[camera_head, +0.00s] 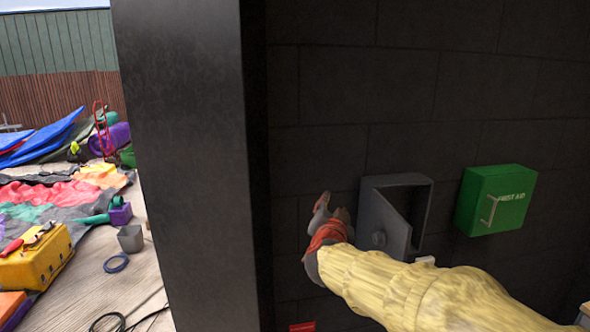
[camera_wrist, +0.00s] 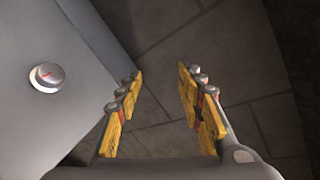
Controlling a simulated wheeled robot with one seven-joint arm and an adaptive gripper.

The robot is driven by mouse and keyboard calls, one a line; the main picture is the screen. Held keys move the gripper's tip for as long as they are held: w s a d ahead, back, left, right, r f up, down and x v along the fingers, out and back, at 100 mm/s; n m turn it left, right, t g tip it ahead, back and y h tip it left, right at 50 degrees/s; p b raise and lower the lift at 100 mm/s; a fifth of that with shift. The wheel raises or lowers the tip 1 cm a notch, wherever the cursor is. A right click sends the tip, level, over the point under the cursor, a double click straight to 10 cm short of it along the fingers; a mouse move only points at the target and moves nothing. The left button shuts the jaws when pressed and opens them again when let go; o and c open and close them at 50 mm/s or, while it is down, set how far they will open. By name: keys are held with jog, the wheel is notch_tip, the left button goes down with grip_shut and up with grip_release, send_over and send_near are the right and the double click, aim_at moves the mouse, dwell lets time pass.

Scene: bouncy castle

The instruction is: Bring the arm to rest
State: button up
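My gripper (camera_head: 322,208) is at the end of my yellow-sleeved arm, in front of the dark block wall. In the wrist view my gripper (camera_wrist: 160,85) is open, with its two yellow-padded fingers apart and nothing between them. A grey wall cabinet (camera_head: 423,215) is just right of my gripper in the head view, with its door (camera_head: 386,213) partly open. The door also fills the left of the wrist view (camera_wrist: 50,115), with a round knob (camera_wrist: 46,77) on it. My arm hides the cabinet's lower part.
A green first aid box (camera_head: 497,199) hangs on the wall to the right. A dark pillar (camera_head: 190,160) stands left of my gripper.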

jog(key=s+a+n+g+y, duration=0.1)
jog(key=s+n+y, duration=0.3)
jog(key=s, duration=0.4)
jog(key=s+d+f+n+g, duration=0.1)
jog(key=s+d+f+g, duration=0.2)
jog(key=s+f, duration=0.3)
jog(key=s+d+f+n+g+b, duration=0.1)
jog(key=s+d+f+g, duration=0.2)
jog(key=s, duration=1.3)
jog(key=s+d+f+n+g+h, duration=0.1)
jog(key=s+d+f+n+g, duration=0.1)
jog(key=s+f, duration=0.7)
jog(key=s+d+g, duration=0.1)
jog(key=s, duration=0.2)
jog(key=shift+d+g+b, duration=0.3)
jog(key=shift+d+b, duration=0.05)
jog(key=shift+d, duration=0.05)
